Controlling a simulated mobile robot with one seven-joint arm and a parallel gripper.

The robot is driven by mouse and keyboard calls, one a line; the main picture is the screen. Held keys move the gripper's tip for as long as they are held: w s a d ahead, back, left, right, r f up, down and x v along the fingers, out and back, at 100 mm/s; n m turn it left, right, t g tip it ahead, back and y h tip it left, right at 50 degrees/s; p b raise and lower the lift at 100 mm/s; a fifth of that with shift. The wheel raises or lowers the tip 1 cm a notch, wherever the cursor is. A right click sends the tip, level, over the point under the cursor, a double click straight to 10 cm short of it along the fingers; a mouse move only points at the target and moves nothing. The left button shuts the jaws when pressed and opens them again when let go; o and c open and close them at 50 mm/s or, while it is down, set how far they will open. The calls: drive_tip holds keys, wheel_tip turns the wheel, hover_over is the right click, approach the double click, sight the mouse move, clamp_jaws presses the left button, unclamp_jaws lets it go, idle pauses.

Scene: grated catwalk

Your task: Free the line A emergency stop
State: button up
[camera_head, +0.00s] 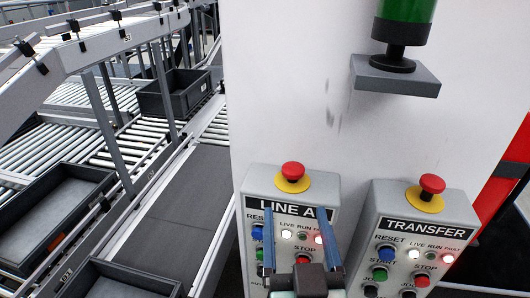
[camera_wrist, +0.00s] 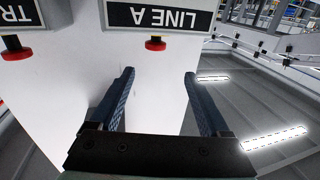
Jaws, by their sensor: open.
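The line A emergency stop (camera_head: 293,170) is a red mushroom button on a yellow collar, on top of the grey LINE A control box (camera_head: 258,181). In the wrist view, which is upside down, its red head (camera_wrist: 155,44) shows beside the LINE A label (camera_wrist: 159,16). My gripper (camera_head: 297,211) is open and empty, its two blue fingers apart in front of the box. The fingers cover part of the label and the lower buttons. In the wrist view, the red head lies beyond the gap between the fingertips (camera_wrist: 159,75), apart from them.
The TRANSFER box (camera_head: 360,225) stands close on the right with its own red emergency stop (camera_head: 432,185). A white panel (camera_head: 290,80) rises behind both. A green-topped lamp on a grey bracket (camera_head: 395,75) juts out above. Roller conveyors with dark totes (camera_head: 175,95) lie left.

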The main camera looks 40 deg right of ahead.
sight(295, 175)
drive_tip(key=w+d+b, duration=0.1)
drive_tip(key=d+b, duration=0.1)
drive_tip(key=b, duration=0.3)
drive_tip(key=w+d+f+b, duration=0.1)
drive_tip(key=w+b, duration=0.1)
drive_tip(key=b, duration=0.3)
drive_tip(key=shift+w+d, duration=0.25)
drive_tip(key=shift+d, duration=0.1)
drive_tip(key=p+x, duration=0.1)
drive_tip(key=x, duration=0.2)
drive_tip(key=p+x, duration=0.2)
drive_tip(key=x, duration=0.1)
drive_tip(key=shift+w+d+r, duration=0.2)
drive_tip(key=shift+r, duration=0.05)
drive_tip(key=shift+w+d+f+p, duration=0.1)
drive_tip(key=shift+w+d+p, duration=0.25)
drive_tip(key=shift+w, duration=0.15)
drive_tip(key=shift+c, duration=0.2)
